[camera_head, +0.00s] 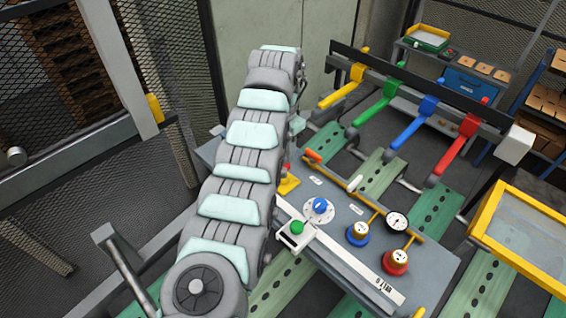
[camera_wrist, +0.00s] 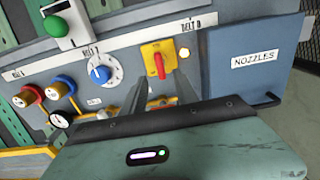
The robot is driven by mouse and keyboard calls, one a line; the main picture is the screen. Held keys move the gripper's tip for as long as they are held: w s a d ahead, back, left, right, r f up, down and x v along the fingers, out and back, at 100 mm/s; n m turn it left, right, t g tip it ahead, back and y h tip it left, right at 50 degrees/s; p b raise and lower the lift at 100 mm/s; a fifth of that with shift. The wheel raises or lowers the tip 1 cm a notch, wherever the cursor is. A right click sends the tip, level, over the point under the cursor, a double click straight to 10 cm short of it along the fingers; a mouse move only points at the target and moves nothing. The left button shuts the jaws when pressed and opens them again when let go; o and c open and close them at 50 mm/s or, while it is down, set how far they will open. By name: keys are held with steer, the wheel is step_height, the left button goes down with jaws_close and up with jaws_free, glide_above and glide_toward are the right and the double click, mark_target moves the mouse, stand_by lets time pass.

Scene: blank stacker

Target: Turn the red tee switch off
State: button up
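The red tee switch (camera_wrist: 160,66) sits on a yellow plate (camera_wrist: 154,48) under the "BELT 8" label in the wrist view. Its red handle stands roughly upright in that picture. A small lamp (camera_wrist: 184,53) beside it glows yellowish. In the head view only part of the yellow plate (camera_head: 289,185) shows past my arm, with a bit of red above it. My gripper (camera_wrist: 161,86) is open, its two grey fingers apart and empty, pointing at the panel just below the handle in the wrist view. My arm hides the gripper in the head view.
A blue dial (camera_head: 319,207), a green button (camera_head: 297,228), blue and red regulators (camera_head: 395,262) and a gauge (camera_head: 396,221) crowd the panel. A blue "NOZZLES" box (camera_wrist: 250,58) stands beside the switch. Coloured levers (camera_head: 407,122) hang behind.

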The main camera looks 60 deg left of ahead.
mark_target(283, 167)
step_height(283, 167, down, 7)
steer(key=shift+r+p, duration=0.1)
steer(key=shift+p, duration=0.7)
jaws_close()
